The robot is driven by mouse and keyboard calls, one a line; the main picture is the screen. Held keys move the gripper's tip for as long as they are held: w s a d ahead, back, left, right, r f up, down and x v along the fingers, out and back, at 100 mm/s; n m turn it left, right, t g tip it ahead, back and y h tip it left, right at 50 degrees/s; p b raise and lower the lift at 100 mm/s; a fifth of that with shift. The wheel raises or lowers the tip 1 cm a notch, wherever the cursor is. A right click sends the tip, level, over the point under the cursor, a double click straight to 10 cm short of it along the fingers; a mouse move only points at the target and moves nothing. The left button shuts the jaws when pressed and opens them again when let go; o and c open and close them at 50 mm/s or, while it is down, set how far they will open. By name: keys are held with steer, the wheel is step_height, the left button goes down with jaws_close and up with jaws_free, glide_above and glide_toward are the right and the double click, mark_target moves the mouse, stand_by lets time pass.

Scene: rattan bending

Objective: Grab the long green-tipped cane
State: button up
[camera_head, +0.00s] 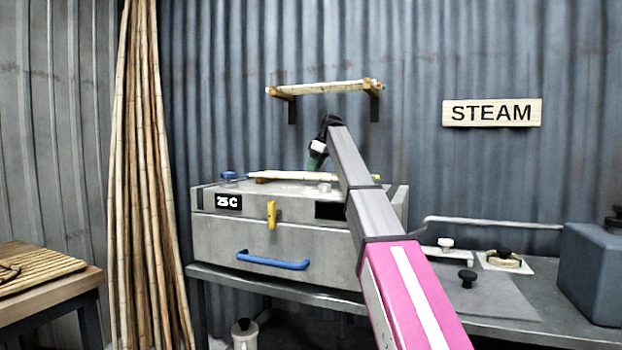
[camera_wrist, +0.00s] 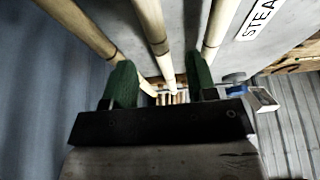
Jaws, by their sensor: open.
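My gripper (camera_head: 317,155) has green fingers and hangs above the back of the grey steam box. It is open. In the wrist view the gripper (camera_wrist: 160,82) shows a wide gap between its fingers. Pale canes run there: a middle cane (camera_wrist: 152,28) lines up with the gap, a left cane (camera_wrist: 84,28) runs towards the left finger and a right cane (camera_wrist: 219,24) towards the right finger. In the head view, canes (camera_head: 290,176) lie on the box top and others (camera_head: 325,87) on a wall shelf with small coloured ends. I cannot tell which is the long green-tipped one.
The steam box (camera_head: 290,243) has a blue handle (camera_head: 272,260) and a yellow latch (camera_head: 271,214). It stands on a metal bench (camera_head: 510,300). A tall bundle of canes (camera_head: 140,200) leans at the left. A STEAM sign (camera_head: 491,113) hangs on the wall.

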steer(key=x, duration=0.3)
steer(key=shift+f, duration=0.15)
jaws_close()
